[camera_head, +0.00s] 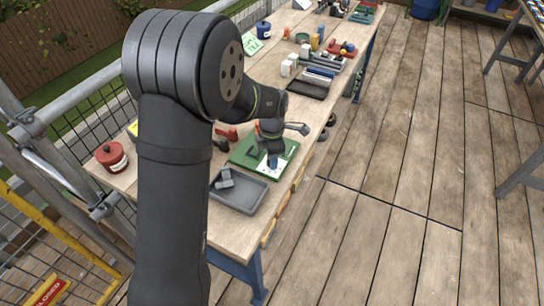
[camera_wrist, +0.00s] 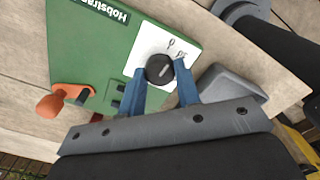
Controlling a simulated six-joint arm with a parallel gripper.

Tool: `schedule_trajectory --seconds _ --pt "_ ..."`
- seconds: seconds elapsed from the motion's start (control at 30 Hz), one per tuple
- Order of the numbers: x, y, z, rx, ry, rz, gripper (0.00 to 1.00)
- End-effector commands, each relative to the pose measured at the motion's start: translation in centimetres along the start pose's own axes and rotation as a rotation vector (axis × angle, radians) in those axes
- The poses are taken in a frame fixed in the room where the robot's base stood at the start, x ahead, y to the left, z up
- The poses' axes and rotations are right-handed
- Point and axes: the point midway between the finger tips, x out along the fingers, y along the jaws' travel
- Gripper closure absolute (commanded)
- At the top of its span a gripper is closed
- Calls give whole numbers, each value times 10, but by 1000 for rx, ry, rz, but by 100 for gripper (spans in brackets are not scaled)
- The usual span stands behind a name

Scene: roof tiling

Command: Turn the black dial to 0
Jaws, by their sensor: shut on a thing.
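The black dial (camera_wrist: 159,69) sits on a white plate (camera_wrist: 146,43) on a green board (camera_wrist: 90,45). A pale line shows on the dial's face, slanting up and to the right. Small marks are printed on the plate above and right of the dial, too blurred to read surely. My gripper (camera_wrist: 162,75) has its two blue fingers on either side of the dial, shut on it. In the head view my gripper (camera_head: 273,162) is low over the front of the green board (camera_head: 245,153), and the dial is hidden there.
An orange-red handle (camera_wrist: 52,105) stands at the board's left edge in the wrist view. A grey tray (camera_head: 262,196) with a grey block lies in front of the board. A red tin (camera_head: 112,157) stands at the left. Other tools lie further back along the bench.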

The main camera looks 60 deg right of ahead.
Motion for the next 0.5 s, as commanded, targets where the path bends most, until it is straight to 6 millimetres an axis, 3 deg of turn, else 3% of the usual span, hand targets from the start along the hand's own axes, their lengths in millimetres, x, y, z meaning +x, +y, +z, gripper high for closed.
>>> schedule_trajectory --seconds 0.5 --pt "-1 0 0 -75 -1 2 92"
